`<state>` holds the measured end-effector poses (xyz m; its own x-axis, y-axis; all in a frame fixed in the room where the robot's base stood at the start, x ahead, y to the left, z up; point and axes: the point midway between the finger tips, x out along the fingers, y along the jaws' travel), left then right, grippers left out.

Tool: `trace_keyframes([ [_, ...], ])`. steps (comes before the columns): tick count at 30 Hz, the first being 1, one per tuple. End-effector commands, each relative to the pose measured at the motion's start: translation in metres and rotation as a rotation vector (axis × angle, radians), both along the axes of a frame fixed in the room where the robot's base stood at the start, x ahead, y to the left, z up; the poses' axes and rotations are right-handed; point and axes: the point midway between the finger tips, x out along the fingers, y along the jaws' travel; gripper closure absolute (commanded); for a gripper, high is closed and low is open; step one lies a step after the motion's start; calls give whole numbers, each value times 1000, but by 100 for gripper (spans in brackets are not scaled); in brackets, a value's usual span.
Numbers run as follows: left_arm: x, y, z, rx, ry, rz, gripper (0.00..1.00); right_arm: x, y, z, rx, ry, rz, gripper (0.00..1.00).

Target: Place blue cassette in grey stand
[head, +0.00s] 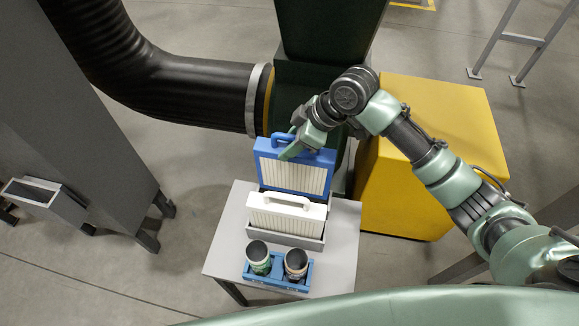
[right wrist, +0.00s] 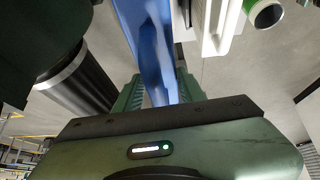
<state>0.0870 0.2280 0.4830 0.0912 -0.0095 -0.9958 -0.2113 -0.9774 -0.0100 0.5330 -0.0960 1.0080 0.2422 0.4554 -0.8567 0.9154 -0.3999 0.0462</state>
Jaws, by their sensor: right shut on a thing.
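The blue cassette (head: 293,176), a blue frame with a pale pleated panel, is upright at the back of the small table. My right gripper (head: 292,150) is shut on its top handle. In the right wrist view the blue cassette (right wrist: 147,35) runs between the two green fingers of my right gripper (right wrist: 158,92). The grey stand (head: 284,238) is on the table, with a white cassette (head: 287,214) upright in its front part. The blue cassette is right behind the white one; its lower edge is partly hidden, so I cannot tell whether it is seated. My left gripper is out of view.
A blue holder (head: 277,283) with two open cans, one green (head: 258,262) and one brownish (head: 296,264), is at the table's (head: 341,240) front. A yellow box (head: 430,150) stands to the right. A green machine and black duct (head: 190,92) are behind.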

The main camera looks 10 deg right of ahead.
Motion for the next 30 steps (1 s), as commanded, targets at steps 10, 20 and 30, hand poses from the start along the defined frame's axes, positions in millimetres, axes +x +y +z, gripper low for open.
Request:
trace_keyframes([
  [10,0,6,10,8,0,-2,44,0,1,-53,2,-2,0,100],
  [20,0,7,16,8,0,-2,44,1,1,-93,2,-1,-1,100],
  [30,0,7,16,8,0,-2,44,0,0,-97,0,-2,0,38],
])
